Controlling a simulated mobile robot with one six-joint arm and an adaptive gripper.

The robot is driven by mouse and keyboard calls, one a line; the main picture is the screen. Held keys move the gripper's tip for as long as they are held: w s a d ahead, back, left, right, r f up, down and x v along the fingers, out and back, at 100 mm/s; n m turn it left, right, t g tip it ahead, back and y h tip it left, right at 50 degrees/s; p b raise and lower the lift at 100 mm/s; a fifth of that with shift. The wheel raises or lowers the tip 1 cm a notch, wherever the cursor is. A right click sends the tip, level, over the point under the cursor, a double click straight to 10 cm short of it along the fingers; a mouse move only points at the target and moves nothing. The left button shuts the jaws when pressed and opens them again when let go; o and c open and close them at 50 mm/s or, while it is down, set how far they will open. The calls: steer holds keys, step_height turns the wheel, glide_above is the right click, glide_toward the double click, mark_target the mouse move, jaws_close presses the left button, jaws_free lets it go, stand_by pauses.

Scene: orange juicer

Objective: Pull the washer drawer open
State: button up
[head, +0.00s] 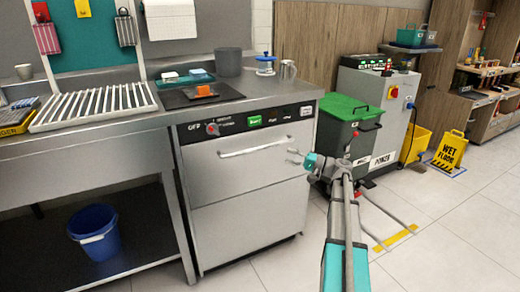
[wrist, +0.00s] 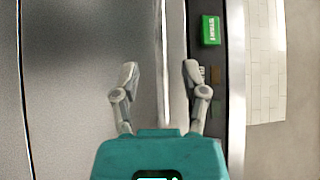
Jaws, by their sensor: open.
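The washer (head: 246,185) is a steel front under the counter, with a dark control panel along its top. Its drawer (head: 235,172) looks closed, and a pale horizontal bar handle (head: 253,147) runs across the upper front. My gripper (head: 293,157) is open and empty near the handle's right end, fingers pointing left. In the wrist view the handle (wrist: 163,45) runs upright between the two fingers of my gripper (wrist: 160,70). I cannot tell whether the fingertips reach around the bar or stop in front of it.
The green washer button (wrist: 210,30) lies right of the fingers in the wrist view. A green-lidded bin (head: 347,125) stands right of the washer. A blue bucket (head: 95,233) sits on the lower shelf at left. The floor (head: 275,262) before the washer is clear.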

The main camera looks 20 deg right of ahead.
mark_target(260, 148)
steer(key=p+x, duration=0.1)
steer(key=x, duration=1.1)
steer(key=shift+f, duration=0.1)
jaws_close()
